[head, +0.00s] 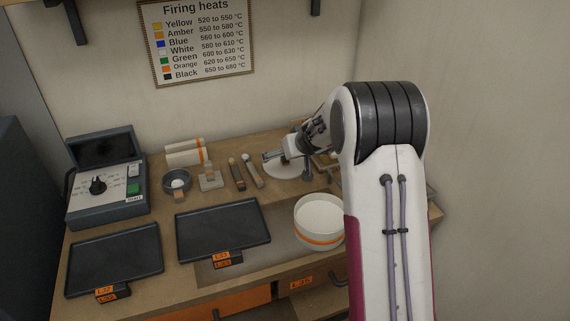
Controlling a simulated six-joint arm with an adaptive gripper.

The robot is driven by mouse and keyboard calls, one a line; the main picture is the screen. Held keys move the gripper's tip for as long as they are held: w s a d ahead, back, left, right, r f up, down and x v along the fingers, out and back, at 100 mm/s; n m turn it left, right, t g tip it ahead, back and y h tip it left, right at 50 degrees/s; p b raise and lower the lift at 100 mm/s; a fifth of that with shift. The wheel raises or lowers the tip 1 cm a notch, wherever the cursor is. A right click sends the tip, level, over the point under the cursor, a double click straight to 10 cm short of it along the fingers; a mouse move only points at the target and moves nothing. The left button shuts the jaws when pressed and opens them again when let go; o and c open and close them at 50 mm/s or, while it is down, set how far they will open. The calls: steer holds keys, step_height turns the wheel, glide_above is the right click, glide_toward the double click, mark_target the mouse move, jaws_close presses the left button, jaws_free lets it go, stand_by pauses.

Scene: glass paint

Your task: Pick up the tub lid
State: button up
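A white round disc (281,171), which looks like the tub lid, lies flat on the bench towards the back right. A white tub (320,238) with an orange band stands nearer the front, and its pale inside shows from above.
Two dark trays (115,262) (222,230) lie at the front. A control box (106,190), a grey bowl (177,182), white rolls (185,153) and brush-like tools (238,173) stand behind. My arm hides the bench's right side. Some bare bench lies left of the tub.

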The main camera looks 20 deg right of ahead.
steer(key=shift+w+f, duration=0.1)
steer(key=shift+x, duration=2.45)
steer(key=shift+a, duration=0.1)
steer(key=shift+f, duration=0.15)
jaws_close()
